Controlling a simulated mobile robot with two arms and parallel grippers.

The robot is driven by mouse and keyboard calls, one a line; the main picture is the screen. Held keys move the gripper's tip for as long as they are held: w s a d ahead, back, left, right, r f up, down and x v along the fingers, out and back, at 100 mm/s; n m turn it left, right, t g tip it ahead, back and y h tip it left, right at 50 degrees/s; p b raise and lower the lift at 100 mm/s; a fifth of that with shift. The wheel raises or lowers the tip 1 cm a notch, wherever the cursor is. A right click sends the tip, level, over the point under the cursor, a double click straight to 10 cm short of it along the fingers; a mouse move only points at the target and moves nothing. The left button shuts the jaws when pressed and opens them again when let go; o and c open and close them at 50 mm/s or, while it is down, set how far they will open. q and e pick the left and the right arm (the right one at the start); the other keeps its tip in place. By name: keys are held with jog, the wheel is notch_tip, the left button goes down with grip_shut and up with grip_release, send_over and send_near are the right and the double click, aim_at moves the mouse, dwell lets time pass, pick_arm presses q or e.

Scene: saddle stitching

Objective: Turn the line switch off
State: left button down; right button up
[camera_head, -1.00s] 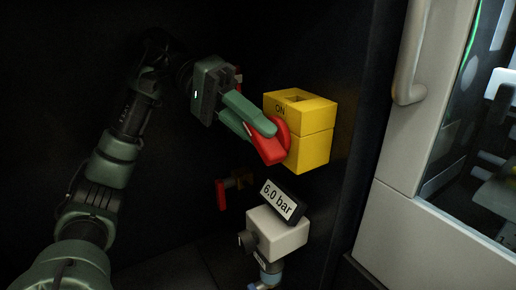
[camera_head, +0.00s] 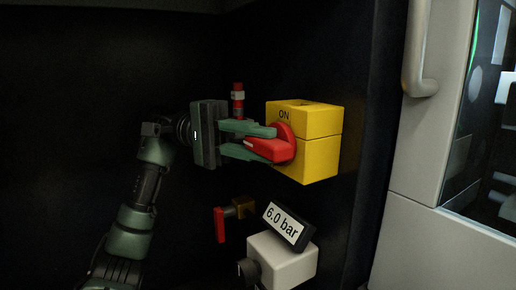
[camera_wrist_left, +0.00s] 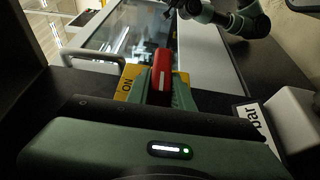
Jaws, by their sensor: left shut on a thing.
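The line switch is a yellow box (camera_head: 318,155) with a red rotary handle (camera_head: 268,149) on its left-facing side and the word ON at its top. My left gripper (camera_head: 262,145) reaches in from the left, its green fingers above and below the red handle, shut on it. The handle points left, roughly level, across from the ON mark. In the left wrist view the red handle (camera_wrist_left: 162,72) sits between the fingers, with the yellow box (camera_wrist_left: 127,84) behind it.
A grey box with a "6.0 bar" display (camera_head: 285,226) stands below the switch. A small red-handled valve (camera_head: 220,224) is to its left, and a red-capped part (camera_head: 238,100) is behind the gripper. A pale door with a handle (camera_head: 424,85) is at the right.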

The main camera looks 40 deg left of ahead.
dwell(0.3)
pick_arm(q)
jog(key=c, duration=1.2)
grip_release()
jog(key=shift+c, duration=0.2)
jog(key=shift+w+a+r, duration=0.1)
jog(key=shift+a, duration=0.25)
jog(key=a+p, duration=0.3)
jog(key=a, duration=0.3)
jog(key=shift+a+p, duration=0.2)
jog(key=shift+p, duration=0.1)
jog(key=shift+a+f, duration=0.2)
jog(key=shift+a, duration=0.2)
